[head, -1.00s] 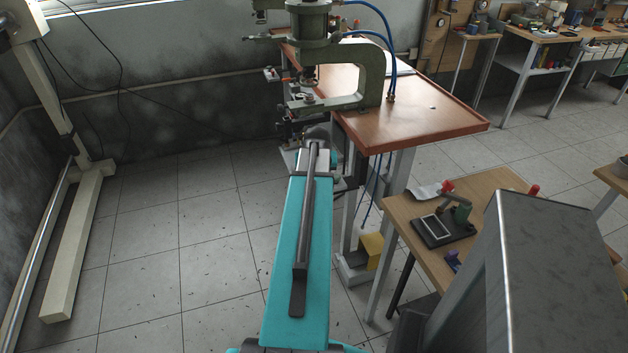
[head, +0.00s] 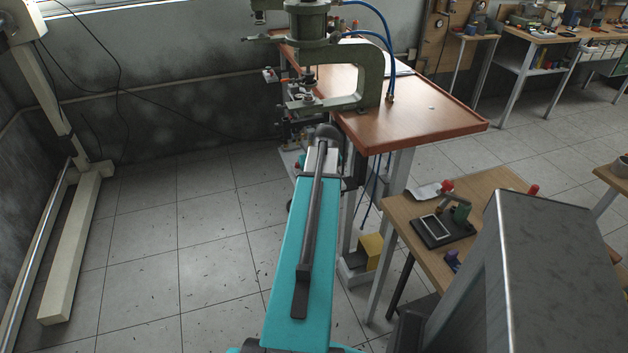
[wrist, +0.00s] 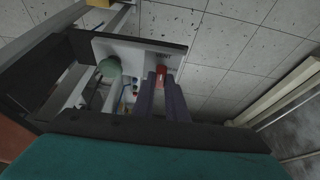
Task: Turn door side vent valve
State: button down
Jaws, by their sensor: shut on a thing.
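The vent valve shows in the wrist view as a small red handle (wrist: 161,69) under a printed label on a white panel (wrist: 140,50). My gripper (wrist: 161,77) has both dark fingers at this handle, one on each side, and is shut on it. The fingers and wrist hide part of the handle and the valve body. In the head view my turquoise arm reaches toward the underside of the press table (head: 410,105); the gripper and valve are hidden or too small there.
A green round knob (wrist: 110,67) sits on the same panel, left of my fingers. A green press (head: 375,75) stands on the table above. A lower wooden table (head: 410,212) is at right.

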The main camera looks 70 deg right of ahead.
jog(key=c, duration=1.8)
grip_release()
jog(key=shift+s+f, duration=0.1)
jog(key=shift+s, duration=0.05)
jog(key=shift+c, duration=0.2)
jog(key=shift+o, duration=0.4)
jog(key=shift+a+r, duration=0.1)
jog(key=shift+r, duration=0.15)
jog(key=b+v, duration=0.1)
jog(key=v, duration=1.2)
jog(key=shift+r, duration=0.25)
